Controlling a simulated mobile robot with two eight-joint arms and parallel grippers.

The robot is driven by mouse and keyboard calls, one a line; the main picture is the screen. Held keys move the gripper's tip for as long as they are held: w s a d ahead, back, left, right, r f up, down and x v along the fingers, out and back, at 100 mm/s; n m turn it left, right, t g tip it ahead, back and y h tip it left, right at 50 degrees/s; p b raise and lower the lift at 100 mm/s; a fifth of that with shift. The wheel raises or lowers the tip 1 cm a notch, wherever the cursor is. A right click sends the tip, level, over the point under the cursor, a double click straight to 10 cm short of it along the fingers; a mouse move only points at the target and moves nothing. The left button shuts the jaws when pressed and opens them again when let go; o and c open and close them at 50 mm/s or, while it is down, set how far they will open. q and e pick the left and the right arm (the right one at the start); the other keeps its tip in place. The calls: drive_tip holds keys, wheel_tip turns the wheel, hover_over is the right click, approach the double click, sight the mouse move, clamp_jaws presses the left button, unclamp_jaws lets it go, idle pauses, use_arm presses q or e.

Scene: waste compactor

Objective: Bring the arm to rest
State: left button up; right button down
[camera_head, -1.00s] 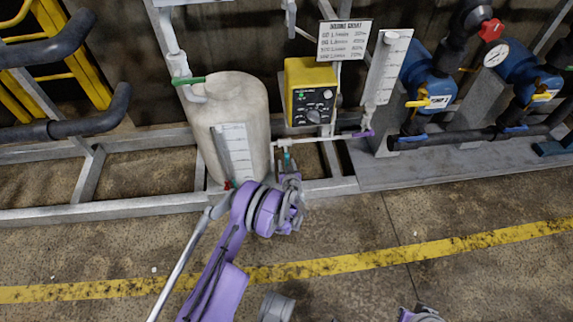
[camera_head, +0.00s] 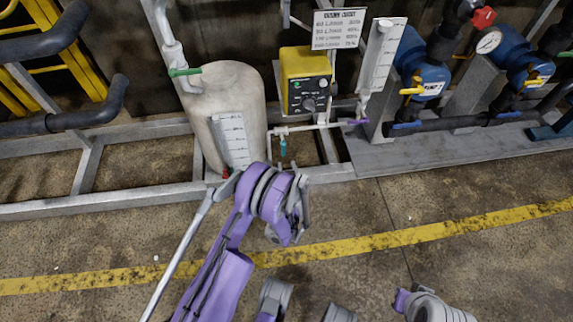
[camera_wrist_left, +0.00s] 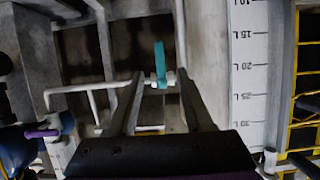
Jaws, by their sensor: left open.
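My left arm (camera_head: 232,255) reaches up from the bottom of the head view, with its wrist bent in front of the tank. My left gripper (camera_head: 299,192) is below the small valve with a teal handle (camera_head: 283,147), apart from it. Its fingers are partly hidden by the wrist in this view. In the left wrist view the two dark fingers of the left gripper (camera_wrist_left: 160,76) are spread with nothing held. The teal handle (camera_wrist_left: 160,62) shows beyond and between them on a white pipe. My right gripper is not seen.
A pale tank (camera_head: 227,110) with a litre scale stands behind my left arm. A yellow control box (camera_head: 304,80) and blue pumps (camera_head: 425,75) are to its right. A grey frame rail (camera_head: 110,205) runs along the floor. The floor around the yellow line (camera_head: 400,241) is clear.

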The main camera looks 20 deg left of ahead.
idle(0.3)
use_arm(q)
drive_tip(key=s+r+m+g+h, duration=0.1)
drive_tip(key=s+r+g, duration=0.1)
drive_tip(key=s+r, duration=0.5)
drive_tip(key=s+r+m+g+h, duration=0.1)
drive_tip(key=s+r+g, duration=0.1)
drive_tip(key=r, duration=1)
drive_tip(key=s+d+r+m+g+h, duration=0.2)
drive_tip(key=s+d+r+h, duration=0.1)
drive_tip(key=s, duration=1)
drive_tip(key=s+d+r+m+g+h, duration=0.1)
drive_tip(key=s+d+r+m+h, duration=0.2)
drive_tip(key=s, duration=1)
wheel_tip(320, 180, up, 25)
drive_tip(key=w+d+t+p, duration=0.1)
drive_tip(key=p, duration=2)
drive_tip(key=shift+n+y+p, duration=0.35)
drive_tip(key=shift+n+y, duration=0.05)
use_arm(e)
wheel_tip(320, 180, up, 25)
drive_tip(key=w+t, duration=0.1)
use_arm(q)
drive_tip(key=shift+f, duration=0.1)
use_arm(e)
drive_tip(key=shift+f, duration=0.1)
